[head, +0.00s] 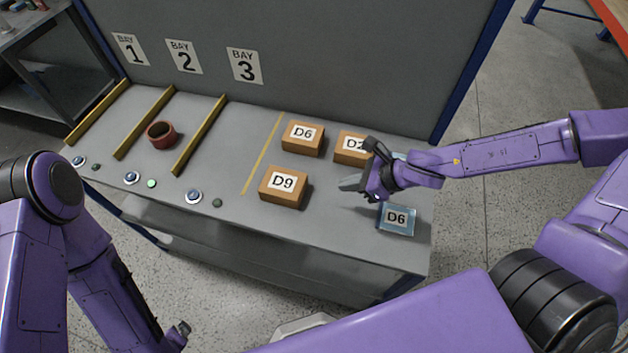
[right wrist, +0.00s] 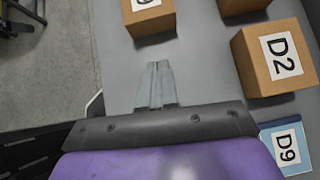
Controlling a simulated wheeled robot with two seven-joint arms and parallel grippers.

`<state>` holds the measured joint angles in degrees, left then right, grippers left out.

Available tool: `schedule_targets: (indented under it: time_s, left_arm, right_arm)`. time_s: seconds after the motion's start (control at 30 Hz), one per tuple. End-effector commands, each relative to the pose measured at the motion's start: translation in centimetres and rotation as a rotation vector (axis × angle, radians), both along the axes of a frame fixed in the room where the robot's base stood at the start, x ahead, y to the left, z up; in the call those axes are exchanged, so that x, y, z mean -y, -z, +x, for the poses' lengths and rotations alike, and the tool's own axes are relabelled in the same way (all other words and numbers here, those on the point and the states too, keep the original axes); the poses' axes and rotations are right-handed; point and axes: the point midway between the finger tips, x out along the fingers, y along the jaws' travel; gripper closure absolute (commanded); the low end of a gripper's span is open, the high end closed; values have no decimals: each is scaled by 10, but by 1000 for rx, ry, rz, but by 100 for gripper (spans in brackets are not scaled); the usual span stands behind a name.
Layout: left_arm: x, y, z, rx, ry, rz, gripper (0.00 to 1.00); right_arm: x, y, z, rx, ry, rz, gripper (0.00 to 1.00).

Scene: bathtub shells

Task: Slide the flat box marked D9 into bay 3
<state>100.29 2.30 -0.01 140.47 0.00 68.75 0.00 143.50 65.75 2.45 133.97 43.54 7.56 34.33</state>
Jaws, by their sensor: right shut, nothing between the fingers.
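The flat blue box marked D9 (right wrist: 287,143) lies at the lower right of the right wrist view, beside the cardboard box D2 (right wrist: 275,57). In the head view only a pale blue sliver (head: 399,155) shows behind my right arm. My right gripper (head: 352,184) is shut and empty, over the table between the cardboard D9 box and D2; its fingers also show in the right wrist view (right wrist: 156,85). Bay 3 (head: 232,140), between the third yellow divider and a painted yellow line, is empty. My left gripper (head: 178,335) shows only as a dark tip low down; its fingers are unclear.
Cardboard boxes D9 (head: 283,187) and D6 (head: 303,138) stand right of the yellow line. Another flat blue box, D6 (head: 397,218), lies near the front right. A red ring (head: 161,135) sits in bay 2. A green lamp (head: 152,183) glows on the front edge.

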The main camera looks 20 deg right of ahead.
Motion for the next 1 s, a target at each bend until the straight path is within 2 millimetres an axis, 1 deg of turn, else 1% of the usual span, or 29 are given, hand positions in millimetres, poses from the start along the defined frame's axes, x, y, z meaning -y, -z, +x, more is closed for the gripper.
schedule_targets:
  time_s: [0.03,0.3,0.37,0.43,0.53,0.67,1.0]
  left_arm:
    - [0,16,0,0,0,0,0]
    - [0,47,1,1,0,0,0]
    - [0,42,1,1,0,0,0]
    - [0,41,1,1,0,0,0]
    - [0,40,1,1,0,0,0]
    - [0,39,1,1,0,0,0]
    - [0,41,1,1,0,0,0]
  right_arm:
    - [-5,19,4,-8,-1,-2,100]
    - [-37,58,31,-9,-6,-3,100]
    - [-47,51,39,-7,-8,-5,100]
    - [-55,50,45,-8,-6,-2,100]
    - [-63,48,53,-7,-5,-3,100]
    - [-68,48,56,-6,-4,-1,100]
    - [-70,49,57,-5,-5,-1,100]
